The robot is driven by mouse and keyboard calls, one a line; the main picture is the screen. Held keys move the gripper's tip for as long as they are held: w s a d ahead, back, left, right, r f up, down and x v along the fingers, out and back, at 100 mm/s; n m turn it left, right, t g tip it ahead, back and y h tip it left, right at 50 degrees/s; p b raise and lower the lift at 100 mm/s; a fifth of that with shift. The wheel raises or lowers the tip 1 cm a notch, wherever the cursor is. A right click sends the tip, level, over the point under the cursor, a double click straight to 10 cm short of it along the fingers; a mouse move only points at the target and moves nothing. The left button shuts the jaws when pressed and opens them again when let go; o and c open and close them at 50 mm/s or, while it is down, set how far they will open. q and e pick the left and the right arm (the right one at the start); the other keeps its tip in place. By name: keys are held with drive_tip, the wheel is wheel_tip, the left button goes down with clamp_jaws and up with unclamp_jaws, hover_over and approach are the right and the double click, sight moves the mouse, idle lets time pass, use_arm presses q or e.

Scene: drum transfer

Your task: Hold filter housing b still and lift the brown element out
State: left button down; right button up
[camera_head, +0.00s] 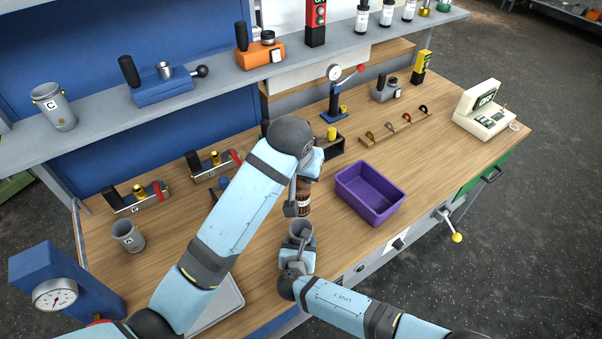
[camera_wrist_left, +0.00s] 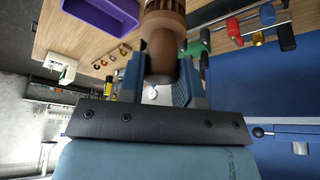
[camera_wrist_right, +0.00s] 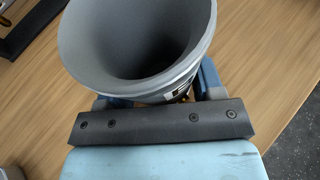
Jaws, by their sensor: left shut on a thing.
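The brown element (camera_head: 304,203) is clear of the housing, above and behind it in the head view. My left gripper (camera_head: 299,190) is shut on it; in the left wrist view the brown element (camera_wrist_left: 162,55) sits between both fingers. The grey filter housing (camera_head: 301,232) stands upright on the bench, its letter not readable. In the right wrist view the housing's mouth (camera_wrist_right: 135,40) is open and its visible inside is empty. My right gripper (camera_wrist_right: 158,95) has its fingers on both sides of the housing and looks shut on it.
A purple bin (camera_head: 369,193) stands right of the element, empty. Another grey housing marked A (camera_head: 127,236) stands at the left, and one marked C (camera_head: 53,105) on the shelf. A gauge stand (camera_head: 333,95) and clamp fixtures (camera_head: 137,198) stand further back. Bench right of the bin is clear.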

drive_tip(key=o, duration=0.5)
